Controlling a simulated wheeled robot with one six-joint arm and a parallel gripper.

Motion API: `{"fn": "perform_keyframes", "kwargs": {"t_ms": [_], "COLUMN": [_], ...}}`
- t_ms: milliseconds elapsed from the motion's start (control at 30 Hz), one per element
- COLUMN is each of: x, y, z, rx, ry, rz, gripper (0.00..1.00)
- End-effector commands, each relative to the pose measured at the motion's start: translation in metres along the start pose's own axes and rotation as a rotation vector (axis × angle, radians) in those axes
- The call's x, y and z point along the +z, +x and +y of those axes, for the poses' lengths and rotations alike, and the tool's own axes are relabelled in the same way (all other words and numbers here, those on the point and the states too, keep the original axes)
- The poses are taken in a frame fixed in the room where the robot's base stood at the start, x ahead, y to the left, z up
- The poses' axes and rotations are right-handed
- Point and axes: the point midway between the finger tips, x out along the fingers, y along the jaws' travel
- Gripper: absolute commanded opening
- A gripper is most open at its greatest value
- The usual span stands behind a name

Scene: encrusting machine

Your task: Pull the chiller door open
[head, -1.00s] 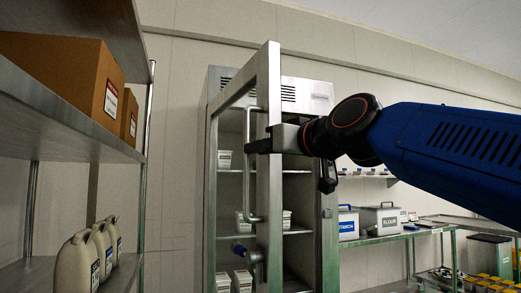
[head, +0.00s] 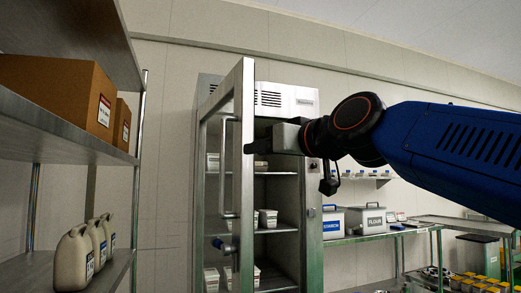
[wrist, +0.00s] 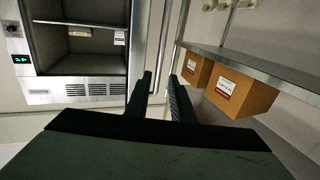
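The chiller (head: 292,96) is a tall steel cabinet, and its interior also shows in the wrist view (wrist: 85,50). Its framed glass door (head: 244,190) stands ajar, swung out toward me from the left side. The long vertical handle (head: 225,165) is on the door's left-facing side in the head view. My gripper (head: 256,147) is at the door's free edge, to the right of the handle and apart from it. In the wrist view the two dark fingers (wrist: 160,98) are spread with a gap between them, with the door edge beyond; contact cannot be told.
A steel rack (head: 75,140) with cardboard boxes (head: 62,88) and white jugs (head: 75,258) stands close on the left. White tubs (head: 268,218) sit on the chiller shelves. A bench with lidded bins (head: 366,220) is at the right.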

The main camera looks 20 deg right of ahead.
Motion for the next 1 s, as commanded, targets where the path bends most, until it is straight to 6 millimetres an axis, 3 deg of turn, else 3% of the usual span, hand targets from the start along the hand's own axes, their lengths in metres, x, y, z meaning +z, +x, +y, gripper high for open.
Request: {"fn": "perform_keyframes", "kwargs": {"t_ms": [67,133,333,467,567,700,800,1000], "x": [0.0,0.0,0.004,0.039,0.098,0.208,0.277,0.368], "y": [0.0,0.0,0.0,-0.001,-0.006,-0.027,-0.048,-0.085], "z": [0.0,0.0,0.0,0.004,0.012,0.024,0.031,0.04], "rx": [0.0,0.0,0.001,0.01,0.028,0.071,0.106,0.161], "ry": [0.0,0.0,0.001,0.008,0.023,0.059,0.086,0.126], "rz": [0.0,0.0,-0.007,-0.072,-0.182,-0.388,-0.52,-0.702], "gripper": [0.17,0.0,0.0,0.0,0.0,0.0,0.0,0.0]}}
